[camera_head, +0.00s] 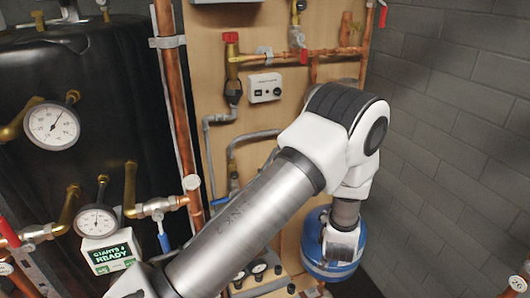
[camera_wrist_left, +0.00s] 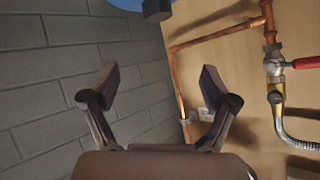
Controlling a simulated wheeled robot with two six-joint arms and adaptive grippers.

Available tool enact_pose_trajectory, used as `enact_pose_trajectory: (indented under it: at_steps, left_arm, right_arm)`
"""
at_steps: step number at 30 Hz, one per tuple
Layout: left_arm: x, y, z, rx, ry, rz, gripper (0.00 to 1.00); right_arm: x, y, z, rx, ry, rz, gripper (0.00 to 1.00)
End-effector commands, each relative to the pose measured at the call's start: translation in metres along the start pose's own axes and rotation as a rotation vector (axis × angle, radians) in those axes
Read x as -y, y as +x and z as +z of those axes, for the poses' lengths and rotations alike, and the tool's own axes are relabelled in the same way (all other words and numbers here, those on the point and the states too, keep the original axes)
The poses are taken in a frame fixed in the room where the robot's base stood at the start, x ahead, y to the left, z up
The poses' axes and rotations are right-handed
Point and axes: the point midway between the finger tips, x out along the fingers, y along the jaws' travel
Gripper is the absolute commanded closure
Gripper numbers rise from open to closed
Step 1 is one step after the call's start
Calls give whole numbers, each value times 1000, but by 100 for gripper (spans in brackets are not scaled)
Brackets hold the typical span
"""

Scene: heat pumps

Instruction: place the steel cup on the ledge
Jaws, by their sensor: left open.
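I do not see a steel cup in either view. No surface can be told for sure as the ledge; a narrow grey strip (camera_head: 262,288) with small dark gauges sits low behind my forearm in the head view. My left arm reaches up from the bottom left and bends down at the right. My left gripper (camera_wrist_left: 160,78) is open in the left wrist view, its two dark fingers wide apart with nothing between them. In the head view its fingers cannot be made out. My right gripper is in neither view.
A blue tank (camera_head: 318,262) stands behind my left wrist. A wooden panel (camera_head: 270,105) carries copper pipes and valves. A black tank (camera_head: 110,95) with dial gauges (camera_head: 51,126) fills the left. A grey block wall (camera_head: 460,120) closes the right side.

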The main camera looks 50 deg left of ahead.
Motion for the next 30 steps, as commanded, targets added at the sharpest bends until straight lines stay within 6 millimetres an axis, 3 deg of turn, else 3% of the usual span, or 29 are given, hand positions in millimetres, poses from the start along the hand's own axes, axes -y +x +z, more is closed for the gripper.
enact_pose_trajectory:
  at_steps: [1,4,6,9,10,12,15,30]
  left_arm:
    - [-5,-8,62,118,44,57,14]
    - [-10,-45,179,367,108,183,14]
    - [-7,-85,249,544,139,259,14]
    - [1,-143,317,755,162,339,14]
    - [3,-157,331,804,165,356,14]
    - [7,-182,351,883,170,384,14]
    - [10,-196,360,926,172,399,14]
    - [9,-194,359,921,172,399,14]
  right_arm:
    - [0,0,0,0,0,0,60]
    - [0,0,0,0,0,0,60]
    - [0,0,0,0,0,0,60]
    - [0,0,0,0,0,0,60]
    - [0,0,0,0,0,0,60]
    - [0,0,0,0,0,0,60]
    - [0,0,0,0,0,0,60]
    - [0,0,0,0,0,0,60]
